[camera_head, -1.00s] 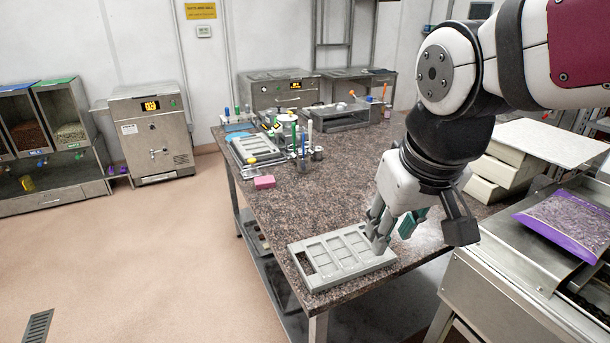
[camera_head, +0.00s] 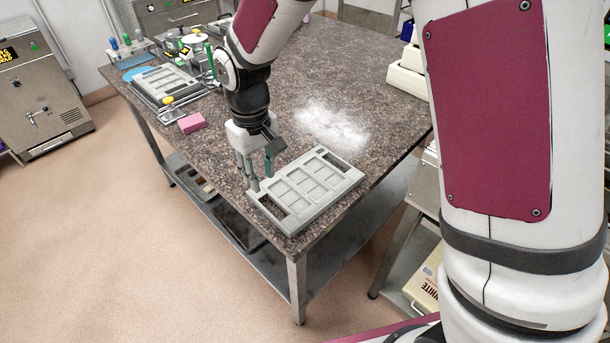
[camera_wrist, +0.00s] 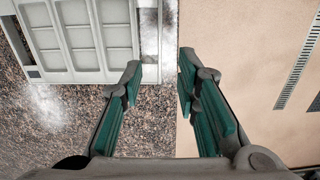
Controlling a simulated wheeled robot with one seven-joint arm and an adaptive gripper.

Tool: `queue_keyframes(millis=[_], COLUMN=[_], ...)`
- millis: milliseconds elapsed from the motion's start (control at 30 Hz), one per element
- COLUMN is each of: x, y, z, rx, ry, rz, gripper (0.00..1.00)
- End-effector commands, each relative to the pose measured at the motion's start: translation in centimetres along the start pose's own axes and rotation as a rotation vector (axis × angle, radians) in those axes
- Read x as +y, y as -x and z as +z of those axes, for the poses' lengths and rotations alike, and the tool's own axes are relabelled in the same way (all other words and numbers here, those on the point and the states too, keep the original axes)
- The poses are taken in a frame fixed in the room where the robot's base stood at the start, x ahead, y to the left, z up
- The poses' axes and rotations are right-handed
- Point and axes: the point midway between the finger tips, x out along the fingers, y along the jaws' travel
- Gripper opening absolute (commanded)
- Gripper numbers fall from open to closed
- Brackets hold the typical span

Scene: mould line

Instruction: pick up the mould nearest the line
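A grey mould (camera_head: 312,184) with several shallow compartments lies flat on the near corner of the speckled table. In the wrist view the mould (camera_wrist: 85,72) fills the upper left. My gripper (camera_head: 259,183) points down at the mould's left end in the head view, by the open slot. In the wrist view my gripper (camera_wrist: 158,78) is open, with nothing between its teal-padded fingers. The left fingertip overlaps the mould's lower right corner there; the right one is over the floor past the table edge. I cannot tell whether a finger touches the mould.
Another grey mould (camera_head: 165,84) lies farther back on the table (camera_head: 370,75), with tools and a pink block (camera_head: 192,123) nearby. A lower shelf (camera_head: 215,213) is under the table.

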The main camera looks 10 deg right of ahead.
Motion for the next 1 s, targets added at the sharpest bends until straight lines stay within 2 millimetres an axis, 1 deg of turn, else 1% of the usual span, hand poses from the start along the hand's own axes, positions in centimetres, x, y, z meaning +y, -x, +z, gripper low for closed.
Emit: queue_keyframes(millis=[100,300,400,633,900,1000], x=[-0.1,0.0,0.0,-0.1,-0.1,0.0], y=[-2.2,-5.8,-6.9,-8.2,-11.6,-12.4], z=[0.3,0.2,0.2,0.2,0.4,0.3], rx=[-0.006,-0.005,-0.003,-0.003,-0.004,-0.002], ry=[0.001,0.0,-0.001,-0.002,0.0,-0.001], rz=[-0.002,-0.001,-0.001,-0.001,-0.001,-0.001], gripper=[0.29,0.29,0.29,0.29,0.29,0.29])
